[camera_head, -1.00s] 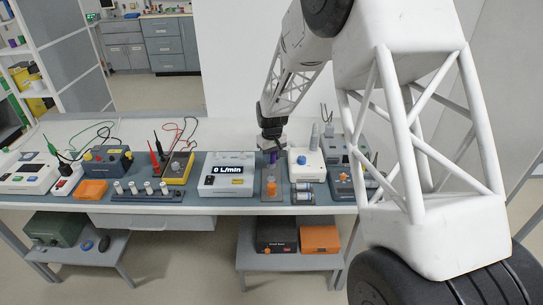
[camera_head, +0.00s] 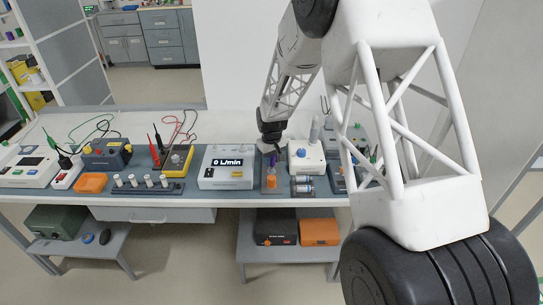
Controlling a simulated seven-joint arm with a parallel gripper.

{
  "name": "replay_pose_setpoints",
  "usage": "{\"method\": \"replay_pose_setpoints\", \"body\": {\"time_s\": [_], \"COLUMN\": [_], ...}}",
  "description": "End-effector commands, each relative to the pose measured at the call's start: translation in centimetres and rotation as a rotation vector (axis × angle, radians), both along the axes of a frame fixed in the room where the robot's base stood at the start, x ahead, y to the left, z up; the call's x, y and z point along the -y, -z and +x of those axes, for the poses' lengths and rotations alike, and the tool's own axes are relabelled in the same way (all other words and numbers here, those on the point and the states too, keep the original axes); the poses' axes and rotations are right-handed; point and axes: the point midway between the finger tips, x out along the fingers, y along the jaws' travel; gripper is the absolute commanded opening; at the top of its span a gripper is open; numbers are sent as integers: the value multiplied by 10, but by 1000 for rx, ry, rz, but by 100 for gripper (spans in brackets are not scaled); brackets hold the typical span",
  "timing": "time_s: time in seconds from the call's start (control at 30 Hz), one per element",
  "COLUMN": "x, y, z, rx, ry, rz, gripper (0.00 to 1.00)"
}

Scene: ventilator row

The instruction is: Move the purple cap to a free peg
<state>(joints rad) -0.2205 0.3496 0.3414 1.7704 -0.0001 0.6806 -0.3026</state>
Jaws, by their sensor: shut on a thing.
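The purple cap (camera_head: 272,160) is small and partly covered by my gripper. My gripper (camera_head: 270,150) points down over the bench and is shut on the purple cap. The cap is just above or at the back part of a small brownish peg plate (camera_head: 263,188). I cannot tell whether the cap touches a peg. An orange cap (camera_head: 271,183) stands upright at the front of that plate. The pegs themselves are too small or hidden to make out.
A white box reading 0 L/min (camera_head: 226,170) stands left of the plate. A white device with a blue knob (camera_head: 305,156) stands to the right, with small cylinders (camera_head: 302,186) in front. A dark strip with several white posts (camera_head: 147,188) lies further left.

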Motion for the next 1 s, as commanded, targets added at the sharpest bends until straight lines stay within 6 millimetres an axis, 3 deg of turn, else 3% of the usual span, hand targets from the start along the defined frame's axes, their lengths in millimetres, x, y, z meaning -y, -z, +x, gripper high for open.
{"method": "replay_pose_setpoints", "body": {"time_s": [0.33,1.0], "x": [0,0], "y": [11,13], "z": [0,0], "rx": [0,0], "ry": [0,0], "rz": [0,0], "gripper": [0,0]}}
